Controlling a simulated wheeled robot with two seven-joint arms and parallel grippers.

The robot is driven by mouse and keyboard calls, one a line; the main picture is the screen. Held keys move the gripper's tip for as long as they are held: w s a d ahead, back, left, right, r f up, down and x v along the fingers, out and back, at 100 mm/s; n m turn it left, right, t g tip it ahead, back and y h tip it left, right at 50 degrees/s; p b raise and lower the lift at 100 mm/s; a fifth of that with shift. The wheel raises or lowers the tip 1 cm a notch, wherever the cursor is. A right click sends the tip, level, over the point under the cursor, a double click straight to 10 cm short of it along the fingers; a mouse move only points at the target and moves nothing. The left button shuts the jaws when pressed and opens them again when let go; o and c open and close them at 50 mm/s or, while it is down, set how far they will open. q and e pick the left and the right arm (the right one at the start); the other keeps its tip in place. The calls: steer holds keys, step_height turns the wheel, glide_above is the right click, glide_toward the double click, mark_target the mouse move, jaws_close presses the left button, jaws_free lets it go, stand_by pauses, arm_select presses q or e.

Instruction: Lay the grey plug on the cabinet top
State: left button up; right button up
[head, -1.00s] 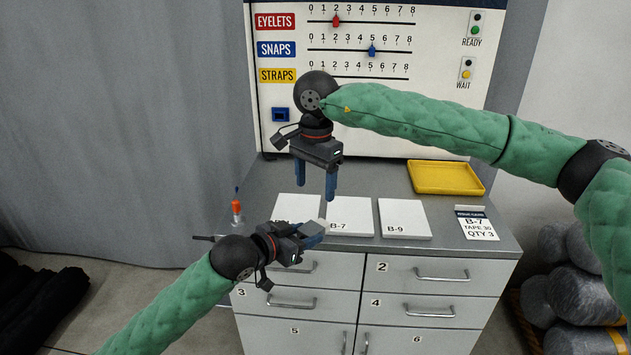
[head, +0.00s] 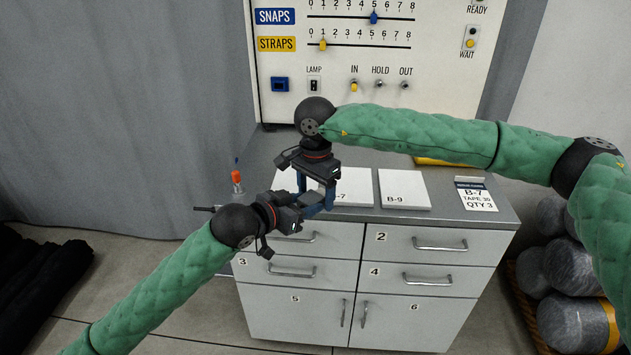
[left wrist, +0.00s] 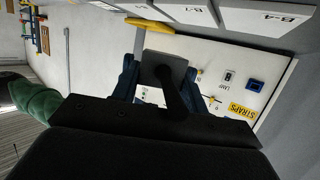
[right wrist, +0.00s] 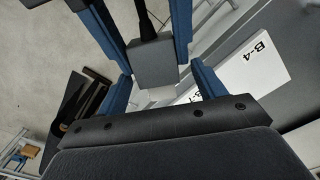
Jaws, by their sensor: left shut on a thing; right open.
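The grey plug (left wrist: 165,68) is a small grey block with a black cable. My left gripper (head: 322,207) is shut on it, in front of the cabinet's front edge. The plug also shows in the right wrist view (right wrist: 152,62), between the fingers of my right gripper (right wrist: 163,85). My right gripper is open, pointing down just above the left one, with gaps between its fingers and the plug. In the head view the grippers largely hide the plug. The grey cabinet top (head: 443,190) lies behind them.
A yellow tray (head: 436,161) is mostly behind my right arm. A control panel (head: 430,85) rises at the back.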

steer(key=shift+f, duration=0.2)
steer(key=c, duration=0.8)
steer(key=o, duration=0.8)
